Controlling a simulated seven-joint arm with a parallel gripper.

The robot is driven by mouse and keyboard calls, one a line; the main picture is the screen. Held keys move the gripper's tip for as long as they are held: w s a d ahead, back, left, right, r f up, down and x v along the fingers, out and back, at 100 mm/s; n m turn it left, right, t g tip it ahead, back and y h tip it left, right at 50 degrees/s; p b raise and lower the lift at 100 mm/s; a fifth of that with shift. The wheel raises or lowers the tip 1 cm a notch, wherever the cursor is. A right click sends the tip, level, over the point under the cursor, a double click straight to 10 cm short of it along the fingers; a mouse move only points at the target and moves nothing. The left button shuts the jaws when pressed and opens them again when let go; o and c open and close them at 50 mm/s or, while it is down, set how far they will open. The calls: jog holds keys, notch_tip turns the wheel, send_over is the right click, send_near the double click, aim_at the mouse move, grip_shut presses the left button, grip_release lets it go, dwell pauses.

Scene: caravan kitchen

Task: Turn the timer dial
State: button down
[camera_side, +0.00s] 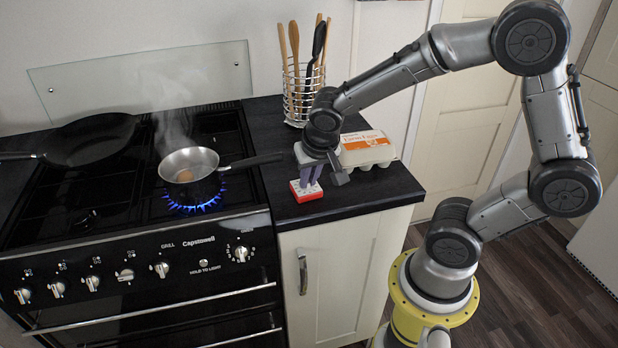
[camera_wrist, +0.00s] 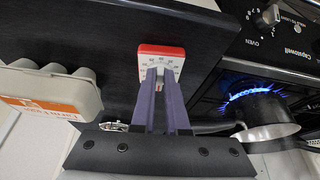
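The timer (camera_side: 310,195) is a small square block with a red body and a white marked face. It lies on the dark worktop to the right of the hob. My gripper (camera_side: 310,181) points down at it, with two purple fingers at its face. In the wrist view, the timer (camera_wrist: 160,49) shows beyond the fingertips (camera_wrist: 159,72), which cover the middle of its face. A narrow gap shows between the fingers, with a little white and red in it. The dial itself is mostly hidden, and I cannot tell whether the fingers press on it.
An egg carton (camera_side: 367,152) stands just behind and right of the timer. A wire utensil holder (camera_side: 302,95) is at the back. On the left, a steaming saucepan (camera_side: 188,168) sits over a lit blue flame (camera_side: 193,206), its handle reaching over the worktop. A dark wok (camera_side: 88,140) is further left.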

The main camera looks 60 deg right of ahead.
jog(key=shift+f, duration=0.1)
dwell(0.3)
jog(key=shift+w+a+m+g+h, duration=0.15)
jog(key=shift+m+g+h, duration=0.2)
jog(key=shift+m, duration=0.85)
jog(key=shift+w+a+m+g+h, duration=0.1)
jog(key=shift+m+g+h, duration=0.25)
jog(key=shift+m, duration=0.85)
jog(key=c, duration=0.9)
grip_release()
jog(key=shift+f, duration=0.1)
jog(key=shift+r, duration=0.2)
